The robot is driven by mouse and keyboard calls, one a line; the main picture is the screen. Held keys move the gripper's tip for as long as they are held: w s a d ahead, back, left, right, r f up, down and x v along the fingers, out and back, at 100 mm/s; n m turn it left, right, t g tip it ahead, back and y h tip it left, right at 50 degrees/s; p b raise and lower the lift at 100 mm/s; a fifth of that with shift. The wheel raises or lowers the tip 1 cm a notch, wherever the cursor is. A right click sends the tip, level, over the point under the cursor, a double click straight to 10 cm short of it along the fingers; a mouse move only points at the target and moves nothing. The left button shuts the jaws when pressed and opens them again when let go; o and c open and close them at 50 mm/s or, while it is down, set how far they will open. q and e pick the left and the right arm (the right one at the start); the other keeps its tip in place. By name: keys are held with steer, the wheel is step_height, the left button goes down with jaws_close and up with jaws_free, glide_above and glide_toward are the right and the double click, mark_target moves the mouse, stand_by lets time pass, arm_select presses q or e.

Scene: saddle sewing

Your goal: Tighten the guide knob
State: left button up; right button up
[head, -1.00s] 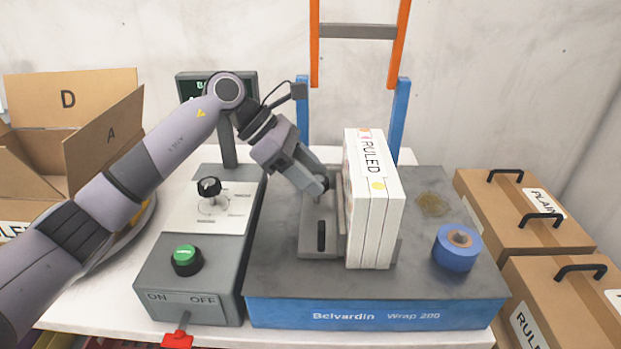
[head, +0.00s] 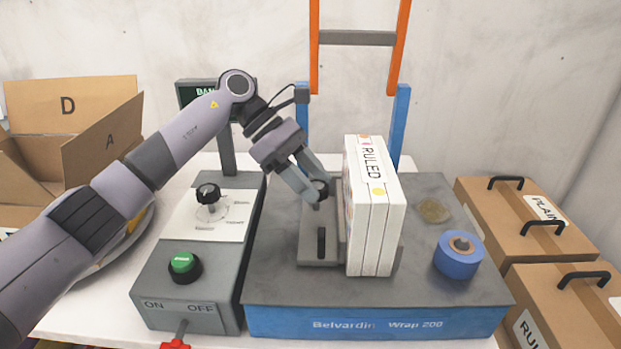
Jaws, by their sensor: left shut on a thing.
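The guide knob (head: 319,187) is a small dark round knob at the back end of the grey guide plate (head: 311,250). The guide stands upright along the left side of a white stack marked RULED (head: 371,220), on the grey top of the wrapping machine. My left gripper (head: 318,192) reaches in from the left and is shut on the guide knob, with its fingers on either side of it. A dark slot shows in the guide plate in front of the knob. My right gripper is not in view.
Left of the guide stand a control box with a green button (head: 184,263) and a dark dial (head: 208,194). A blue tape roll (head: 459,254) sits at the right. Cartons (head: 522,215) stand beyond the right edge, and an open box (head: 70,110) at far left.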

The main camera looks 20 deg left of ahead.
arm_select(q)
steer(key=o, duration=1.1)
steer(key=shift+c, duration=0.2)
steer(key=shift+a+r, duration=0.1)
steer(key=v, duration=0.7)
